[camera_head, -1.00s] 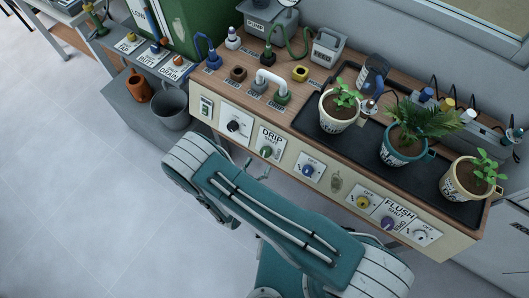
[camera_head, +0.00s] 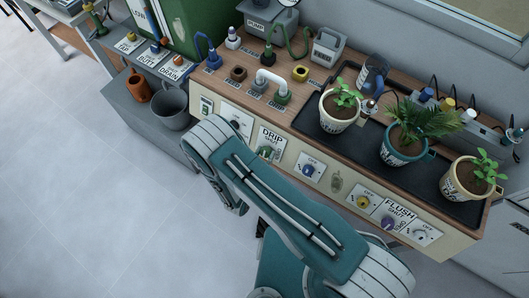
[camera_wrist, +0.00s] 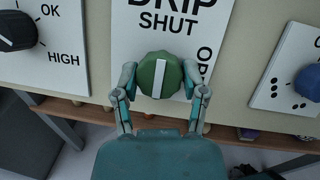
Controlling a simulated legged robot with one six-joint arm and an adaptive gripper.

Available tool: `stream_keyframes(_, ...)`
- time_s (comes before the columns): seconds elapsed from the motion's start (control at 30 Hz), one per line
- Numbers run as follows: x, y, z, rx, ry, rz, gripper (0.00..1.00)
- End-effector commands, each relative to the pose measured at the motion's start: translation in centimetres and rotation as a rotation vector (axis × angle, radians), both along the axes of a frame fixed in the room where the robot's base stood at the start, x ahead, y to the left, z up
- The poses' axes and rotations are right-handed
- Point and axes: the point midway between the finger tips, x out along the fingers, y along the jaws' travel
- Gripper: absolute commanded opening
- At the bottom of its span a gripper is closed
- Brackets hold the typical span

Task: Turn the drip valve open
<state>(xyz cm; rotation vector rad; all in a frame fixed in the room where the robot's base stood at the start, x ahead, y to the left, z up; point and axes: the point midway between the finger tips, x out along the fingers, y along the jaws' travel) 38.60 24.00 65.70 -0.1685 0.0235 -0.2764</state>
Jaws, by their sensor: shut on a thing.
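The drip valve is a round green knob (camera_wrist: 160,75) with a white stripe, on a white plate (camera_wrist: 172,22) marked DRIP, on the front panel. SHUT is printed above the knob and OPEN to its right. The stripe stands nearly upright, towards SHUT, with a slight tilt. My gripper (camera_wrist: 160,83) has one finger on each side of the knob and is shut on it. In the head view the green knob (camera_head: 265,152) shows small beside my arm, and most of my gripper is hidden behind the arm.
A black knob (camera_wrist: 14,30) with OK and HIGH marks is on the left, and a blue knob (camera_wrist: 309,82) on the right. Potted plants stand in a black tray (camera_head: 313,130) on the bench top. A grey bucket (camera_head: 171,109) is on the lower shelf at the left.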

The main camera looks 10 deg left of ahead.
Motion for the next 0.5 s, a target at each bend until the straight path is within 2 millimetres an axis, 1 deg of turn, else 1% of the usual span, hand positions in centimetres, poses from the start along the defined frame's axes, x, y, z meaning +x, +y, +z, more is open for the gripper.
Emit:
stream_keyframes(0.27, 0.10, 0.21, 0.01, 0.038, -0.015, -0.011, 0.08)
stream_keyframes(0.5, 0.14, 0.30, 0.01, 0.157, -0.064, -0.056, 0.08)
